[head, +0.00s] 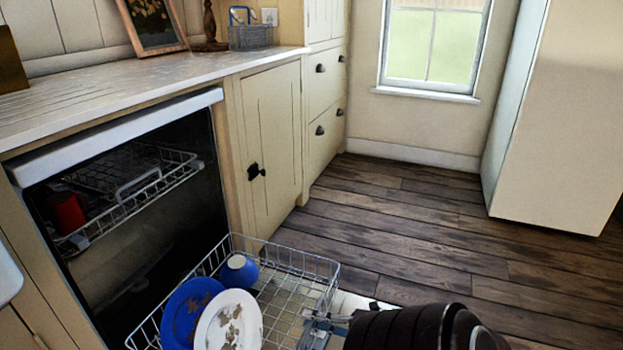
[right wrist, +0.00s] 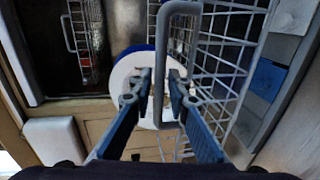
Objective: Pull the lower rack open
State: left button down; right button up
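The lower rack (head: 300,262) is a white wire basket standing well out in front of the open dishwasher (head: 150,240). It holds a blue plate (head: 183,308), a white patterned plate (head: 228,325) and a blue mug (head: 240,270). My right gripper (head: 318,322) is at the rack's front side. In the right wrist view its fingers (right wrist: 161,78) are drawn close together on both sides of the rack's grey handle (right wrist: 180,8). The white plate (right wrist: 122,75) lies behind them. The left gripper is out of view.
The upper rack (head: 130,190) sits inside the dishwasher with a red cup (head: 67,213) in it. The counter (head: 150,85) runs above. Cabinets (head: 272,140) stand to the right of the dishwasher. The wooden floor (head: 420,220) is clear toward a pale tall unit (head: 560,120).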

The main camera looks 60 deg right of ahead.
jog(key=a+v, duration=0.1)
jog(key=v, duration=1)
jog(key=shift+s+d, duration=0.25)
jog(key=shift+d, duration=0.2)
jog(key=shift+r, duration=0.1)
